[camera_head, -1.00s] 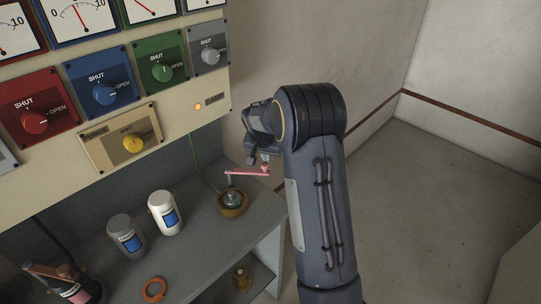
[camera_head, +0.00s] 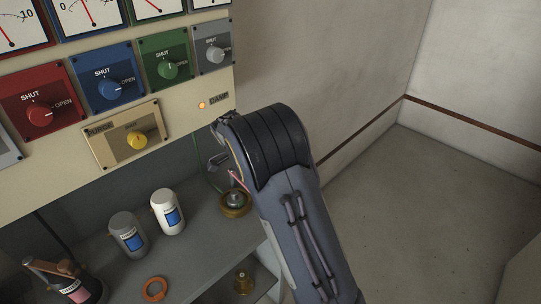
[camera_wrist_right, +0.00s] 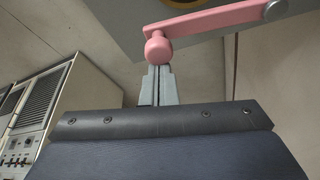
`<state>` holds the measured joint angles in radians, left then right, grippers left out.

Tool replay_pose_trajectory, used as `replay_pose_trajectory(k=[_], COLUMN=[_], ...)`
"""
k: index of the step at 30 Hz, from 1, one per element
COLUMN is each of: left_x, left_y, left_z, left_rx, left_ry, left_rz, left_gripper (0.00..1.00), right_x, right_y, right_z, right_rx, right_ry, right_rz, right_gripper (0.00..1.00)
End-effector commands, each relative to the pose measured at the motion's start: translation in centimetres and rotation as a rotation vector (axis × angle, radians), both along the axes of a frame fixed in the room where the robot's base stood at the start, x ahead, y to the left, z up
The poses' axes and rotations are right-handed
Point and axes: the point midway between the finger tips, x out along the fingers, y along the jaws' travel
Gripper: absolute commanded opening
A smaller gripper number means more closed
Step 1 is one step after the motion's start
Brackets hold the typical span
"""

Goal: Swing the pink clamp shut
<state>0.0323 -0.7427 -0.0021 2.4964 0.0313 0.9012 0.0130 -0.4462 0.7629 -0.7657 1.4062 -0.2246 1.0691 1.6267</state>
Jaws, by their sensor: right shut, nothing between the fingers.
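The pink clamp (camera_head: 238,179) shows as a short slanted bar above a round brass-coloured fitting (camera_head: 235,204) on the grey shelf. The rest of it is hidden behind my right arm. In the right wrist view the clamp (camera_wrist_right: 215,20) is a pink bar with a rounded knob (camera_wrist_right: 157,48) at one end and a grey pivot end at the upper right. My right gripper (camera_wrist_right: 157,72) is shut and empty, its fingertips right at the knob; I cannot tell whether they touch. In the head view the right gripper (camera_head: 217,162) is partly hidden by its own wrist. My left gripper is not in view.
A white canister (camera_head: 168,213) and a grey canister (camera_head: 128,234) stand left of the fitting. An orange ring (camera_head: 155,289) lies in front of them. A panel of coloured knobs with a lit lamp (camera_head: 202,105) hangs above. The floor at right is clear.

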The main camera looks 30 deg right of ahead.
Motion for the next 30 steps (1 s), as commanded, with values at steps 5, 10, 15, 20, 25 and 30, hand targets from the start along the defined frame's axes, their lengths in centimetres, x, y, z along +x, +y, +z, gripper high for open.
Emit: replay_pose_trajectory(k=[5, 10, 15, 20, 25, 30], left_x=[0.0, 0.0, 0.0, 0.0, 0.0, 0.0], left_y=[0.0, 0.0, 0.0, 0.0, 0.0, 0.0], left_z=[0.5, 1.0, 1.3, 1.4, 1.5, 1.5], left_rx=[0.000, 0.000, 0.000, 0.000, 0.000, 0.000], left_ry=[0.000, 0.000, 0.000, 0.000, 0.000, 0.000], left_rz=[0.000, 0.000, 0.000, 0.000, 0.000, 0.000], left_gripper=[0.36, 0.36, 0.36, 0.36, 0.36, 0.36], right_x=[-0.2, -0.2, 0.0, 0.2, 0.3, 0.4], right_y=[2.1, 3.8, 5.2, 6.1, 6.5, 6.7], right_z=[0.2, 0.1, 0.1, 0.1, 0.0, 0.0], right_rx=[-0.002, -0.002, -0.001, 0.000, 0.001, 0.001], right_ry=[0.000, 0.000, -0.001, -0.001, 0.000, -0.001], right_rz=[-0.162, -0.303, -0.414, -0.420, -0.419, -0.419], right_gripper=[0.00, 0.00, 0.00, 0.00, 0.00, 0.00])
